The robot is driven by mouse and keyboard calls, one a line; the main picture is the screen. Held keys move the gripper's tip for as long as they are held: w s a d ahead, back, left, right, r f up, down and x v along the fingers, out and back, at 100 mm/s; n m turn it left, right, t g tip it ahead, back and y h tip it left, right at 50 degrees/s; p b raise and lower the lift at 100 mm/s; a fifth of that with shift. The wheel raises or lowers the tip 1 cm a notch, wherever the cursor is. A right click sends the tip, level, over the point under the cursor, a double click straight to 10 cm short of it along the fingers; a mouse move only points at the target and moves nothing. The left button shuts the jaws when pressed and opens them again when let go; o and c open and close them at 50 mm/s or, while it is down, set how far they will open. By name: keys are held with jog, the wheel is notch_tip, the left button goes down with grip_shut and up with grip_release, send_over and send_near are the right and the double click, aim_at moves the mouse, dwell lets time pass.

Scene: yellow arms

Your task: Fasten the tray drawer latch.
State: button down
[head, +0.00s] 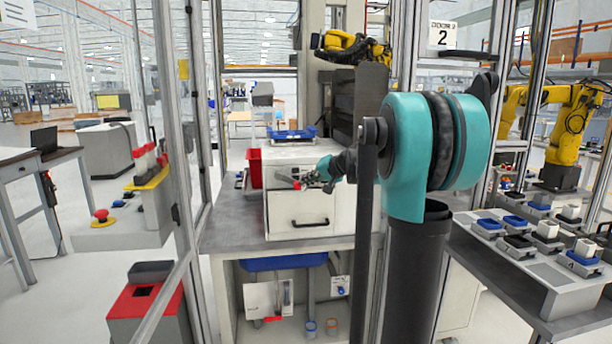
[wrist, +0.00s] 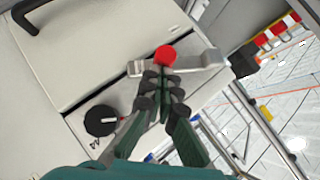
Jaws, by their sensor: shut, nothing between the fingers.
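The tray drawer (head: 290,208) is the white front with a black bar handle (head: 310,223) in the cabinet on the workbench. It looks closed or nearly so. The latch shows in the wrist view as a grey metal lever (wrist: 200,62) with a red knob (wrist: 166,56). In the head view the red knob (head: 297,186) is small, just above the drawer front. My gripper (head: 308,180) is at the latch. In the wrist view my gripper (wrist: 163,82) is shut and empty, its fingertips right beside the red knob. I cannot tell whether they touch it.
A black rotary knob (wrist: 101,120) sits on the cabinet face near my fingers. A red bin (head: 254,168) stands left of the cabinet, and a blue tray (head: 291,135) lies on top. Metal frame posts (head: 185,110) flank the bench.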

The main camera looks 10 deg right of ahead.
aim_at(304, 189)
jog(key=f+m+y, duration=0.1)
jog(key=a+f+m+t+y, duration=0.1)
jog(key=f, duration=0.1)
jog(key=shift+f+y, duration=0.1)
jog(key=shift+y, duration=0.2)
jog(key=shift+a+f+m+t+y, duration=0.3)
jog(key=shift+f+m+y, duration=0.1)
jog(key=shift+f+y, duration=0.1)
jog(key=shift+a+f+m+t+y, duration=0.25)
jog(key=shift+f+m+y, duration=0.15)
jog(key=shift+f+y, duration=0.1)
jog(key=shift+a+f+m+t+y, duration=0.5)
jog(key=shift+a+f+m, duration=0.2)
jog(key=shift+a, duration=0.25)
jog(key=shift+a+f+m+t+y, duration=0.45)
jog(key=shift+a+f+m+y, duration=0.1)
jog(key=shift+a+m, duration=0.3)
jog(key=shift+a, duration=0.1)
